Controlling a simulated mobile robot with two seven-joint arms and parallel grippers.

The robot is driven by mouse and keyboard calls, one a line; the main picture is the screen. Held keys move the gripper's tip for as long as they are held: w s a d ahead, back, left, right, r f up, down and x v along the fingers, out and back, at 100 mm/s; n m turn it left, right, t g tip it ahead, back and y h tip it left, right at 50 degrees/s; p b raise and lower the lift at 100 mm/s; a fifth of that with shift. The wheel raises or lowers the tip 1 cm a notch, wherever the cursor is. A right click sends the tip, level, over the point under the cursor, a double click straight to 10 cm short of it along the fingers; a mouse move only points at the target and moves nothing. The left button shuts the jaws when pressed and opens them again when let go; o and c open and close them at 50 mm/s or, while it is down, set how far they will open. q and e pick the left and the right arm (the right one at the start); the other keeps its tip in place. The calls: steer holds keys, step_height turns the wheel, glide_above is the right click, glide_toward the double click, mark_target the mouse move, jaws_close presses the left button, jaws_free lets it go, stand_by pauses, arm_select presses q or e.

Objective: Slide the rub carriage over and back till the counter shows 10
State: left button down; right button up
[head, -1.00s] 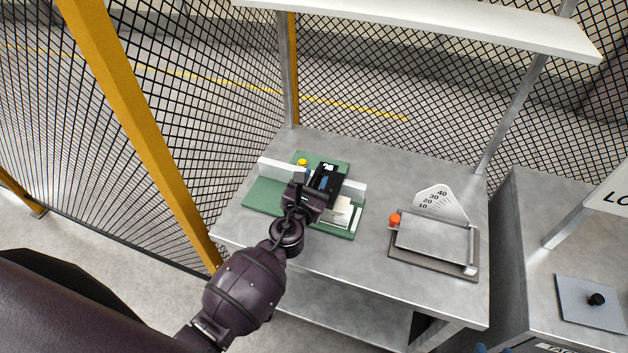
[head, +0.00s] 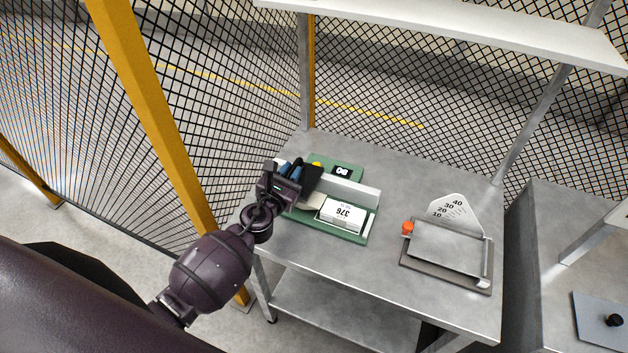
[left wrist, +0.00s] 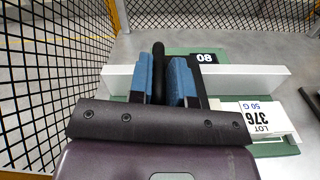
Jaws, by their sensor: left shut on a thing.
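The green-based rub fixture (head: 353,237) stands at the left of the grey bench, with a white rail (head: 352,190) across it. A small black counter (head: 342,170) behind the rail shows an 8 and a 0; their order is hard to tell. My left gripper (head: 289,171) is at the rail's left part. In the left wrist view its blue finger pads (left wrist: 162,80) are shut on a dark upright handle (left wrist: 158,72) of the rub carriage. The carriage body is mostly hidden by the gripper. My right gripper is out of view.
A white block labelled 376 (head: 341,214) lies on the fixture's front right. A grey plate device (head: 447,246) with an orange knob (head: 408,228) and a dial (head: 453,209) stands to the right. Mesh fencing and a yellow post (head: 150,130) are close on the left.

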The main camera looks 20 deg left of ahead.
arm_select(q)
steer(key=a+b, duration=0.1)
steer(key=a, duration=0.4)
steer(key=shift+w+a, duration=0.1)
steer(key=shift+a, duration=0.2)
steer(key=c, duration=1.3)
jaws_free()
steer(key=shift+a, duration=0.15)
steer(key=shift+c, duration=0.2)
steer(key=shift+o, duration=1.1)
steer(key=shift+a, duration=0.1)
steer(key=s, duration=1.1)
steer(key=shift+b, duration=0.45)
